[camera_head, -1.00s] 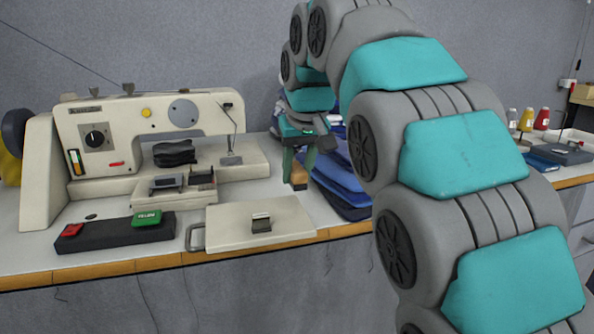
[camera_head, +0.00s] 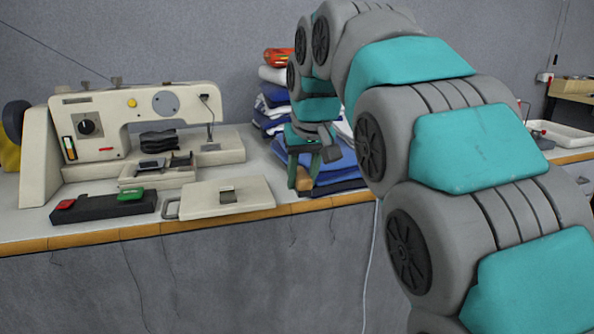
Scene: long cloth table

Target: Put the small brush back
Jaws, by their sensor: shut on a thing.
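My gripper (camera_head: 304,175) is at the end of my arm, in front of the folded cloth stack and just above the table's front part. It is shut on a small wooden-coloured piece, which I take to be the small brush (camera_head: 304,184). Only a little of the piece shows between and below the green fingers. Its bristles cannot be made out.
A cream sewing machine (camera_head: 84,122) stands at the left, with a small open tray (camera_head: 130,181), a black strip (camera_head: 90,210) and a flat cream plate (camera_head: 198,203) before it. A folded cloth stack (camera_head: 335,176) stands behind my gripper. A white tray (camera_head: 565,135) is at far right.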

